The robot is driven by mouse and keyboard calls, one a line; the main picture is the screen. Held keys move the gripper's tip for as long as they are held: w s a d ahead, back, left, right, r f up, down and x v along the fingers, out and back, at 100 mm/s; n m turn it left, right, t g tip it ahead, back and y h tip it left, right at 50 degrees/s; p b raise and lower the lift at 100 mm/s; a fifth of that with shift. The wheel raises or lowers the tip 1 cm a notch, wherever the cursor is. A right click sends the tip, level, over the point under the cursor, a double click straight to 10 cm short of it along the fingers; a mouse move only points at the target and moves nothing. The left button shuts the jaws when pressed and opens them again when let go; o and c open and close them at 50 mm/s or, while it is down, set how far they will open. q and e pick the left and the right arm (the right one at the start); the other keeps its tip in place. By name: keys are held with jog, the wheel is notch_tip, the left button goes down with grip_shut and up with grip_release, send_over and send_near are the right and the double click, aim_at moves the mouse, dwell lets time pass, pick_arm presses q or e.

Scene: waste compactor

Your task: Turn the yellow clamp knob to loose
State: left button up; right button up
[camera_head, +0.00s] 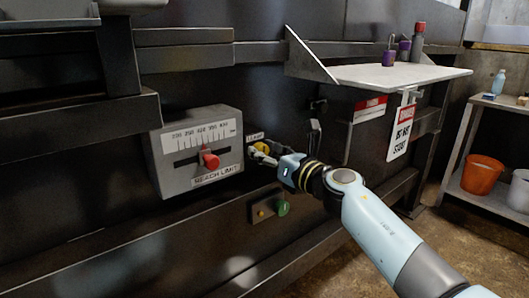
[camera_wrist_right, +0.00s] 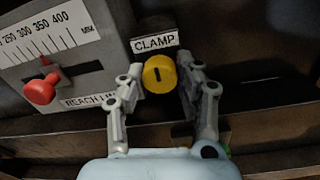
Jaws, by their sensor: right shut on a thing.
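The yellow clamp knob (camera_head: 262,147) is on the dark machine front, just right of the grey reach limit box (camera_head: 168,160). In the right wrist view the round knob (camera_wrist_right: 159,74) has a short dark upright mark on its face, under a white CLAMP label (camera_wrist_right: 155,42). My right gripper (camera_head: 262,154) reaches in from the right and is shut on the knob. In the wrist view its fingers (camera_wrist_right: 160,76) stand on the knob's left and right sides. My left gripper is not in view.
The box has a red slider handle (camera_head: 210,160) close by. A small panel with a green button (camera_head: 282,207) sits below the gripper. A white shelf (camera_head: 390,76) with purple padlocks (camera_head: 388,57) juts out at upper right, with a hanging danger tag (camera_head: 401,130).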

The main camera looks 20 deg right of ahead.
jog(key=m+p, duration=0.1)
jog(key=m, duration=0.2)
jog(key=shift+r+p, duration=0.1)
jog(key=shift+p, duration=0.3)
jog(key=m+p, duration=0.2)
jog(key=m, duration=0.4)
jog(key=m+p, duration=0.1)
jog(key=m, duration=0.1)
jog(key=m+p, duration=0.1)
jog(key=m, duration=0.1)
jog(key=shift+m+t+h, duration=0.3)
jog(key=shift+m+p, duration=1.1)
jog(key=shift+m, duration=0.9)
jog(key=shift+f, duration=0.25)
jog(key=o, duration=1.1)
jog(key=shift+o, duration=0.2)
jog(key=v, duration=1.2)
